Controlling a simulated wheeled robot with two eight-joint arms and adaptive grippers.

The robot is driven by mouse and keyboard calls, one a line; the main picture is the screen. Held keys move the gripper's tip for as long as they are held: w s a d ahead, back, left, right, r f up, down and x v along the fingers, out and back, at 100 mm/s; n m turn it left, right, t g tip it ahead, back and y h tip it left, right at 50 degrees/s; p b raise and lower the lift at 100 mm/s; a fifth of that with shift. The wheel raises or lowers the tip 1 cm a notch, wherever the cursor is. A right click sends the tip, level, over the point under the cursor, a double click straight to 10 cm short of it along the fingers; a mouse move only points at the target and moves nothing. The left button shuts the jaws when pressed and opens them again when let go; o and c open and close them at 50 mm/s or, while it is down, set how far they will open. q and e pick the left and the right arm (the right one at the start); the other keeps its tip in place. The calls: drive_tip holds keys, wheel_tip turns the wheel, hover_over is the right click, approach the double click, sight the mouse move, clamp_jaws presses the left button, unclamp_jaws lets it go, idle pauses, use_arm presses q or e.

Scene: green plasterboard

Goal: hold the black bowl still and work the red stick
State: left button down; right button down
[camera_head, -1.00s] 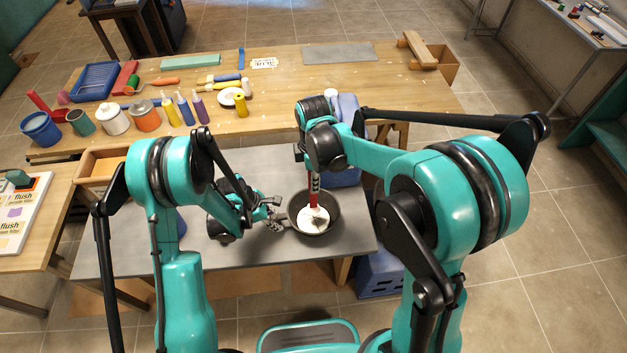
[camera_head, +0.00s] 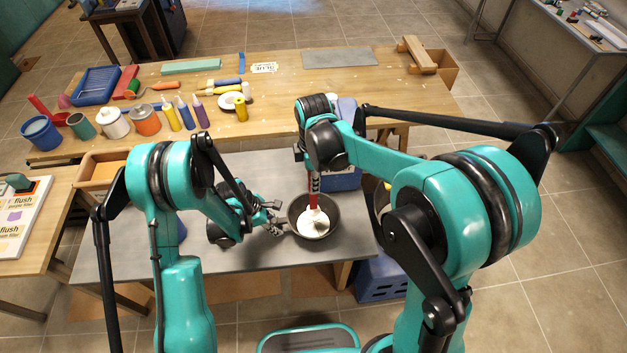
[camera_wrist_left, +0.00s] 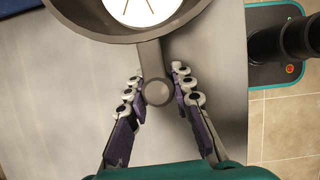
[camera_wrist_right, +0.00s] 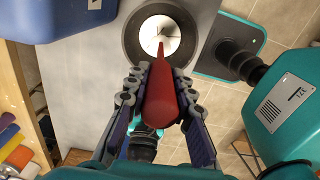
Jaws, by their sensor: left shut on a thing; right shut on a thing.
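The black bowl (camera_head: 331,207) stands on the grey table and holds a white mass (camera_head: 312,224). My left gripper (camera_head: 274,218) is at its left side, shut on the bowl's handle; the left wrist view shows the handle (camera_wrist_left: 153,70) with its round end between the fingers (camera_wrist_left: 157,92). My right gripper (camera_head: 314,175) is above the bowl, shut on the red stick (camera_head: 313,198). The stick's lower end is in the white mass. In the right wrist view the stick (camera_wrist_right: 161,100) lies between the fingers (camera_wrist_right: 160,85) and points into the bowl (camera_wrist_right: 133,38).
A blue crate (camera_head: 342,178) stands on the grey table (camera_head: 260,255) just behind the bowl. The wooden bench behind carries paint pots, bottles and a blue tray (camera_head: 95,84). The grey table is bare at front left.

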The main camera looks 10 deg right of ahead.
use_arm(q)
drive_tip(key=c, duration=1.2)
unclamp_jaws()
drive_tip(key=shift+r, duration=0.1)
drive_tip(key=v, duration=1.1)
drive_tip(key=shift+a+r, duration=0.15)
drive_tip(key=shift+r, duration=0.25)
